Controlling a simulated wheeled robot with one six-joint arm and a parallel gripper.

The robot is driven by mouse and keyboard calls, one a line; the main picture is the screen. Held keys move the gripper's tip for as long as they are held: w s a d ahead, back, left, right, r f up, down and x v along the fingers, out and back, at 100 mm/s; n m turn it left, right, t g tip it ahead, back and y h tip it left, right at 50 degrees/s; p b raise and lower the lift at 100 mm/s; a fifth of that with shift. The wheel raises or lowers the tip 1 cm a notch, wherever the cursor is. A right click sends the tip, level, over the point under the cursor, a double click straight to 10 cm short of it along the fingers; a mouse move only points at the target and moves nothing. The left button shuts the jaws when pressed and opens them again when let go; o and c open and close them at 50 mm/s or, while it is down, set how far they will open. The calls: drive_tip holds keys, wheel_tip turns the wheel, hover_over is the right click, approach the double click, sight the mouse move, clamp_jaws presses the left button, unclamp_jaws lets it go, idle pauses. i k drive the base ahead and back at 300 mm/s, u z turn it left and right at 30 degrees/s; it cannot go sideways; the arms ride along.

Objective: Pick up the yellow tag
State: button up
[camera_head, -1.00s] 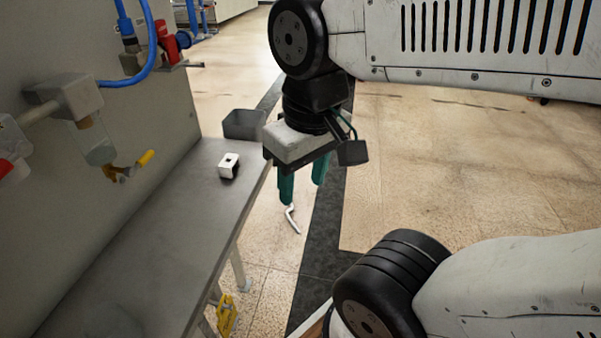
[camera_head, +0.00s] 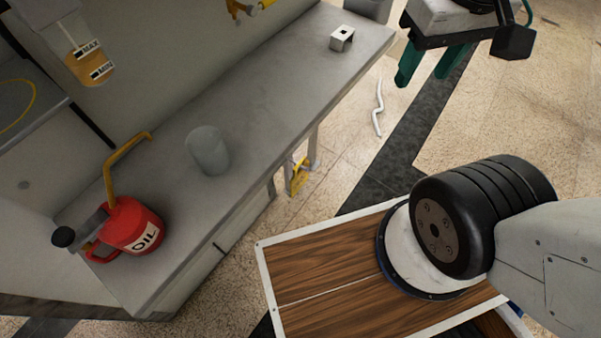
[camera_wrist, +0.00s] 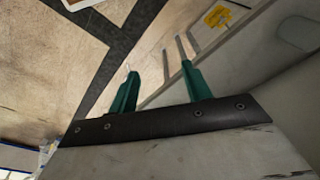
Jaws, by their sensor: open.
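The yellow tag (camera_head: 298,178) shows low beside the bench legs in the head view, below the worktop edge. It also shows in the wrist view (camera_wrist: 217,16), near the top edge, with dark markings too small to read. I cannot tell whether it lies on the floor or leans on a leg. My gripper (camera_head: 424,75) is at the upper right of the head view, well apart from the tag. Its two green fingers (camera_wrist: 160,72) are spread in the wrist view, with nothing between them.
A grey workbench (camera_head: 270,90) holds a red oil can (camera_head: 128,222), a grey cylinder (camera_head: 208,150) and a small white block (camera_head: 342,38). A bent white piece (camera_head: 378,108) lies on the floor.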

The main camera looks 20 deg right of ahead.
sight(299, 178)
drive_tip(key=z, duration=0.35)
drive_tip(key=k, duration=1.05)
drive_tip(key=u, duration=1.4)
drive_tip(key=i, duration=0.5)
